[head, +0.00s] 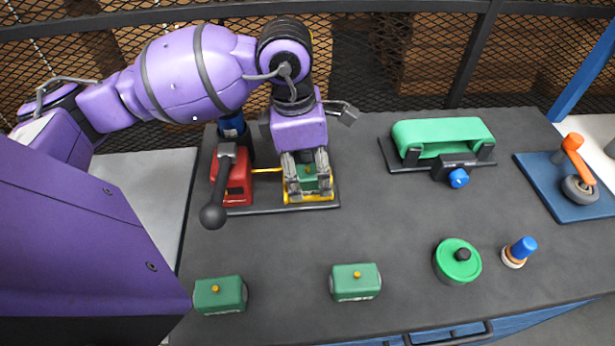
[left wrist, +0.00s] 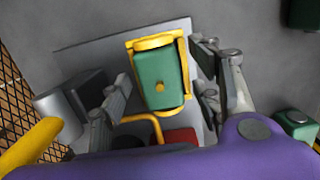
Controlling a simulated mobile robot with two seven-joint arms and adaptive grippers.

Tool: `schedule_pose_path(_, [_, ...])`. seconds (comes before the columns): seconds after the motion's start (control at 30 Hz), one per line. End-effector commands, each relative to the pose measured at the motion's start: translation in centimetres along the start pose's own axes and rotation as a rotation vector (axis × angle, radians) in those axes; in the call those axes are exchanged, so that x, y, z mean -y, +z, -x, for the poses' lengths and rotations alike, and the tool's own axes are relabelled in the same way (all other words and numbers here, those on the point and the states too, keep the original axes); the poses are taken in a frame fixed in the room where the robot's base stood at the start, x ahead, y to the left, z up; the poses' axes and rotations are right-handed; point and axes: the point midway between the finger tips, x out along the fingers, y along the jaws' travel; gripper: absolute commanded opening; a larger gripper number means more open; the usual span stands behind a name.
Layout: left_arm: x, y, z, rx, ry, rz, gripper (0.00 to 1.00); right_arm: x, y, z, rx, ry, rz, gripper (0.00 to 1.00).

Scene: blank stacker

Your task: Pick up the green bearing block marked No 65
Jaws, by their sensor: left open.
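A green bearing block (head: 309,183) with a yellow knob sits in a yellow holder (head: 312,198) at the back left of the bench. It also shows in the left wrist view (left wrist: 152,72). My left gripper (head: 306,188) points down over it, open, with a finger on each side; the fingers look apart from the block in the left wrist view. Two more green blocks lie at the front, one at the left (head: 220,295) and one near the middle (head: 355,282). I cannot read a No 65 mark on any block. My right gripper is out of view.
A red unit (head: 236,182) with a black-knobbed lever stands just left of the holder. A green belt unit (head: 442,137), a green round knob (head: 457,261), a blue button (head: 522,248) and a blue plate (head: 560,200) with an orange lever are to the right. The bench middle is clear.

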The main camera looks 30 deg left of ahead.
Motion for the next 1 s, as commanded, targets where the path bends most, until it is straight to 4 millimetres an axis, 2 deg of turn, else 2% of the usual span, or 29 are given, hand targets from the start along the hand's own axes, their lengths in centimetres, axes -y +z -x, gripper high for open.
schedule_pose_path(0.1, [0.0,-0.01,0.01,0.0,0.0,0.0,0.57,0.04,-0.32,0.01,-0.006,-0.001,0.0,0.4])
schedule_pose_path(0.53, [0.0,-0.01,0.04,-0.001,0.0,0.0,0.0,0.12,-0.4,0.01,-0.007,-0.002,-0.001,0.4])
schedule_pose_path(1.0, [-0.07,0.11,0.54,0.002,0.002,0.0,0.0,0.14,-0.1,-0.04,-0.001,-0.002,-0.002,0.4])
